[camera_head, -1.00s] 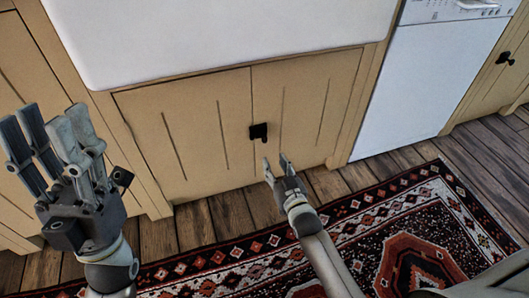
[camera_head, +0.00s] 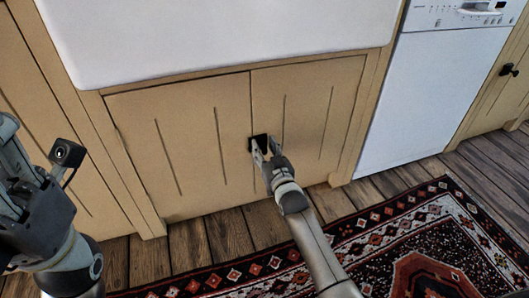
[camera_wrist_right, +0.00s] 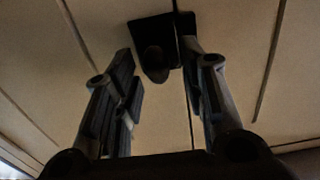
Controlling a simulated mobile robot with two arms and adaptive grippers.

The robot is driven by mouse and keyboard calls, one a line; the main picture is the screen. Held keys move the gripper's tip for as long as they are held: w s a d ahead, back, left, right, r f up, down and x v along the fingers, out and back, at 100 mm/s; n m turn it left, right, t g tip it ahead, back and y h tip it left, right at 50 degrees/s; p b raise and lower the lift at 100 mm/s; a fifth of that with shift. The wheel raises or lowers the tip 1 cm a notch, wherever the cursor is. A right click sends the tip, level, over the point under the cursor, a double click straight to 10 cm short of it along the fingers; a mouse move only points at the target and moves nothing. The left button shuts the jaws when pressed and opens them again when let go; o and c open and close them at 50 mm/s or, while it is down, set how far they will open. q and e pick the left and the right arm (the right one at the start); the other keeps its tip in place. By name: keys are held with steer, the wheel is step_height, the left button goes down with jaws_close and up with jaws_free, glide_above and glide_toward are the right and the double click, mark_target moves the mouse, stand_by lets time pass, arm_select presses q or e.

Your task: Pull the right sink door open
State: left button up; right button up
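The right sink door (camera_head: 308,118) is tan with vertical grooves and stands closed, flush with the left sink door (camera_head: 180,150). A small black handle (camera_head: 257,138) sits at the seam between the doors; it also shows in the right wrist view as a dark plate with a round knob (camera_wrist_right: 154,66). My right gripper (camera_head: 265,148) is at the handle. In the right wrist view its fingers (camera_wrist_right: 165,90) are apart, with the knob ahead between the tips and not clamped. My left gripper (camera_head: 12,165) is open, empty and partly cut off at the left edge.
A white sink (camera_head: 215,38) overhangs the doors. A white dishwasher (camera_head: 425,95) stands to the right, beside another cabinet with a black handle (camera_head: 508,70). A patterned red rug (camera_head: 400,230) lies on the wooden floor (camera_head: 235,232) in front.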

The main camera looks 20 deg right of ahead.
steer(key=shift+w, duration=0.3)
jaws_close()
steer(key=shift+s, duration=0.1)
